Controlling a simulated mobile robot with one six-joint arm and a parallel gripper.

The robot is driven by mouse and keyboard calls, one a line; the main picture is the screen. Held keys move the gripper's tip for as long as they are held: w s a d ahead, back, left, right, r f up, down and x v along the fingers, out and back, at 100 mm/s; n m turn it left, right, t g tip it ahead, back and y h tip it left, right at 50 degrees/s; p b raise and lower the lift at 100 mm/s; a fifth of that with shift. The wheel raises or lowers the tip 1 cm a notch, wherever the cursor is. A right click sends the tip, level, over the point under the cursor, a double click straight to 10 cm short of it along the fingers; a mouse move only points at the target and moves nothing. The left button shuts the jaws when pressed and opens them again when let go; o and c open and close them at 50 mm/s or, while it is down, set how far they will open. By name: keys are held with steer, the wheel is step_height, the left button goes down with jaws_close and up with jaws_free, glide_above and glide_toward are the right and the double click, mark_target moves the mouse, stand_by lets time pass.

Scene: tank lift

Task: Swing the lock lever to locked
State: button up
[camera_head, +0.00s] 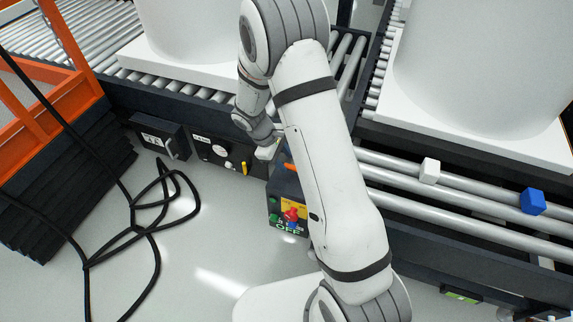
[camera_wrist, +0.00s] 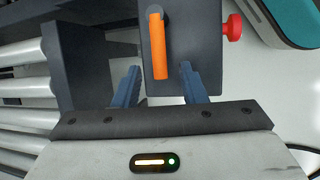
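The orange lock lever (camera_wrist: 158,45) stands on a dark box (camera_wrist: 205,50) in the wrist view. It points lengthwise toward my gripper. In the head view only a small orange part of the lever (camera_head: 290,167) shows beside my forearm, which hides the rest. My gripper (camera_wrist: 159,68) is open, with its blue-grey fingers apart. The lever's near end appears between the fingertips, with gaps on both sides; I cannot tell whether it is at the fingers' depth. Nothing is held. In the head view my gripper's fingers are mostly hidden by my arm.
A red knob (camera_wrist: 232,27) sticks out of the box's right side. The box front (camera_head: 287,212) has green and red controls and lettering. Conveyor rollers (camera_head: 440,205) run at the right. A dial panel (camera_head: 217,150) is to the left. Black cables (camera_head: 133,205) lie on the floor.

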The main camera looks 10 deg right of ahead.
steer(key=shift+x, duration=1.05)
steer(key=shift+c, duration=0.2)
jaws_close()
